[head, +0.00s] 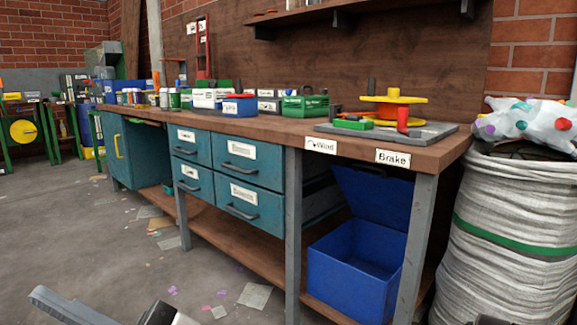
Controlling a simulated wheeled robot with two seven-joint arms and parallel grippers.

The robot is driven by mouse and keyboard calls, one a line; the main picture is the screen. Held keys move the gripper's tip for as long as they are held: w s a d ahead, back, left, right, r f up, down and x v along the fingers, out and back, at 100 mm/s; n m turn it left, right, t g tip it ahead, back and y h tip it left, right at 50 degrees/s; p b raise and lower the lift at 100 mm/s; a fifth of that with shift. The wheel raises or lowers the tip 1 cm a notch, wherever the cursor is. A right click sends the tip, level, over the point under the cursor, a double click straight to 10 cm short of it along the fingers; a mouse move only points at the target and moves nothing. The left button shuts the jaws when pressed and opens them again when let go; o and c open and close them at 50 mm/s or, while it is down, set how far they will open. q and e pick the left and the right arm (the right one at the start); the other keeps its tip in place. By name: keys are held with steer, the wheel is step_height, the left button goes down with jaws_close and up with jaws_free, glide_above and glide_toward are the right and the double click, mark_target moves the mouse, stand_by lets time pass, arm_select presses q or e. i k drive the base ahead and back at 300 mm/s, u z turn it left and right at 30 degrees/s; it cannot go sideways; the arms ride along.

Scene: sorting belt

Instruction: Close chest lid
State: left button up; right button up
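A blue chest (352,272) stands on the low shelf under the right end of the workbench. Its lid (374,198) is open, tilted up and back under the bench top. The chest's front faces me, and no contents show. Grey and dark parts of my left arm or gripper (72,305) enter at the bottom left edge, well apart from the chest. They are cut off by the frame, so the finger opening cannot be made out. A small dark piece at the bottom right edge may be mine; my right gripper does not show.
Grey bench legs (412,252) stand on either side of the chest. A large white sack (515,240) stands to the right, close to the bench. Teal drawers (241,158) are to the left. Scraps (255,296) lie on the open floor in front.

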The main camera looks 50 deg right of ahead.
mark_target(383, 200)
steer(key=u, duration=0.05)
steer(key=i, duration=1.55)
steer(key=z, duration=2.75)
